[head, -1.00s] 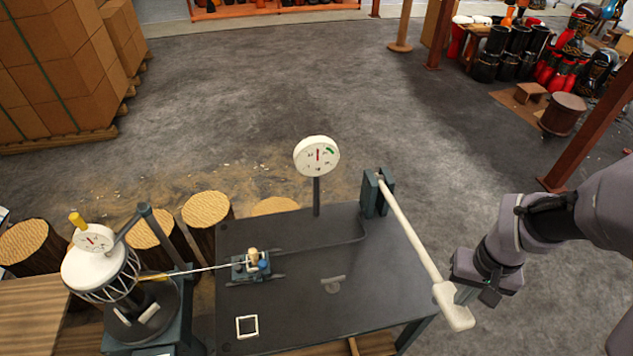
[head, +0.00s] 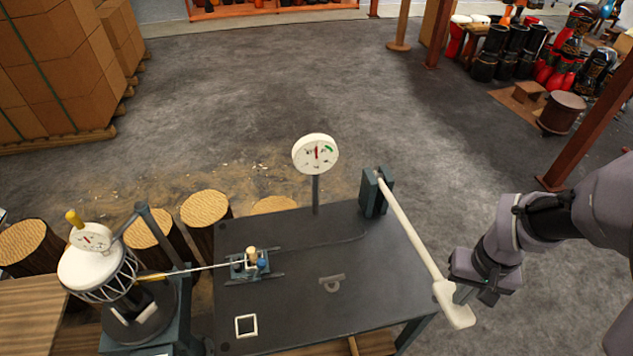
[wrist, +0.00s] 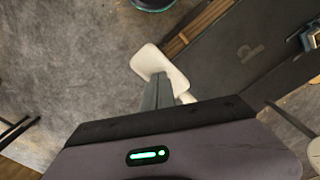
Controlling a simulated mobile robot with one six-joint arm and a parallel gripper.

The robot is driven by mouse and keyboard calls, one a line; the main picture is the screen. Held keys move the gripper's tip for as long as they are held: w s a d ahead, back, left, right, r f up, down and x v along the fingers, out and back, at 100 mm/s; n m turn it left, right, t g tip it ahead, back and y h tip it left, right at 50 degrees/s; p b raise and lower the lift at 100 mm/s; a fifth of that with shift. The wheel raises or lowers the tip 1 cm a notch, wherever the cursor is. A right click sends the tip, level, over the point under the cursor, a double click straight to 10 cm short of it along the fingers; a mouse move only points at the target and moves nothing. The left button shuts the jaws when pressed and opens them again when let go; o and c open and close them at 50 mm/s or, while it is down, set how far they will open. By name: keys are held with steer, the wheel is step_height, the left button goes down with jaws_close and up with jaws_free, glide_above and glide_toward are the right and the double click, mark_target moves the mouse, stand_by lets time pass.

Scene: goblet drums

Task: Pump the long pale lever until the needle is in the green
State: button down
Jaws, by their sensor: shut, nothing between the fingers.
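The long pale lever (head: 411,236) runs from a dark pivot block (head: 374,194) at the table's back right down to a flat paddle end at the front right. My gripper (head: 462,297) is shut and empty, its fingertips at the paddle's right edge. In the wrist view the fingers (wrist: 158,93) overlap the white paddle (wrist: 152,62); whether they touch it I cannot tell. The round gauge (head: 315,154) stands on a post behind the table. Its red needle points about straight up, left of the green band at the upper right.
The dark table (head: 300,290) carries a small clamp (head: 250,265) with a cord to a drum (head: 98,265) at the left, which has its own dial (head: 91,237). Log stumps stand behind. The floor right of the table is clear.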

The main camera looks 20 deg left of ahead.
step_height(320, 180, down, 17)
steer(key=b, duration=1.4)
step_height(320, 180, up, 18)
steer(key=p, duration=1.6)
steer(key=shift+s+d+r, duration=0.1)
steer(key=shift+s+r, duration=0.05)
steer(key=shift+r, duration=0.1)
steer(key=shift+f, duration=0.3)
